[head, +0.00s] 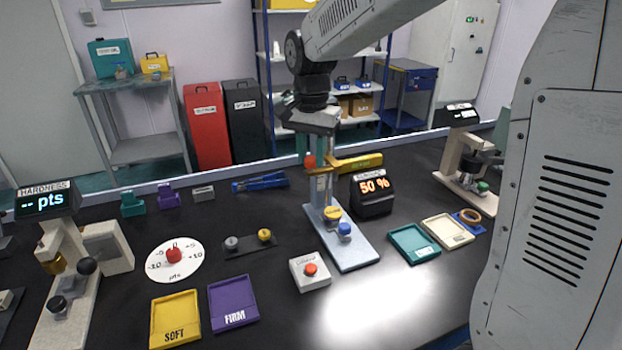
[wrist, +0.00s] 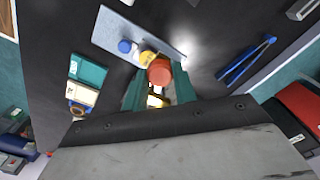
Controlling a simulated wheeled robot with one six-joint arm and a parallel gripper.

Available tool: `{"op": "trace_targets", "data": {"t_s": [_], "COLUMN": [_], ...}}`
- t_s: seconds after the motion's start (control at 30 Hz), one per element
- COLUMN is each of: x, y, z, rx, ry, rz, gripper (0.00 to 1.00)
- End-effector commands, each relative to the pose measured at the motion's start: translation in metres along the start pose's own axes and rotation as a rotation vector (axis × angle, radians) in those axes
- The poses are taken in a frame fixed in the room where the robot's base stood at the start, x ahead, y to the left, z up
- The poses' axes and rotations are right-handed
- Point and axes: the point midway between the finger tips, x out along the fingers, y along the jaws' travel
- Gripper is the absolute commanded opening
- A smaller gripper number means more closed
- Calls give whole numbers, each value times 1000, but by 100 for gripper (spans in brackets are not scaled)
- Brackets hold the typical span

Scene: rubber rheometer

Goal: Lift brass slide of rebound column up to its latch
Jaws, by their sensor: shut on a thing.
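The rebound column (head: 321,188) stands upright on a pale blue-grey base plate (head: 350,252) in the middle of the bench. A brass piece with a labelled arm (head: 357,163) sits high on the column and points right; I take it for the slide. A red knob (head: 309,161) is at its left end. In the wrist view the red knob (wrist: 160,72) lies between the teal fingers of my gripper (wrist: 160,88), with brass (wrist: 156,100) close by. My gripper (head: 309,154) is shut on the knob, coming from above. The latch cannot be made out.
A display reading 50 % (head: 373,194) stands right of the column. A yellow and a blue weight (head: 344,229) are on its base. A white box with a red button (head: 310,272) is in front. Blue tongs (head: 260,182) lie behind left. Teal and cream trays (head: 414,243) lie right.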

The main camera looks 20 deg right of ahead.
Motion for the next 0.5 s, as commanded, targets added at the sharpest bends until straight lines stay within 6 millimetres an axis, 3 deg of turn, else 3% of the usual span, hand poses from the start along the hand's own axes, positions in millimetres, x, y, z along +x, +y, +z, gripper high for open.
{"op": "trace_targets", "data": {"t_s": [0.03,0.2,0.5], "x": [-16,-59,-101], "y": [-1,0,0], "z": [-1,0,0], "rx": [0,0,0], "ry": [4,3,1], "rz": [-5,-3,-1], "gripper": [0,0,0]}}
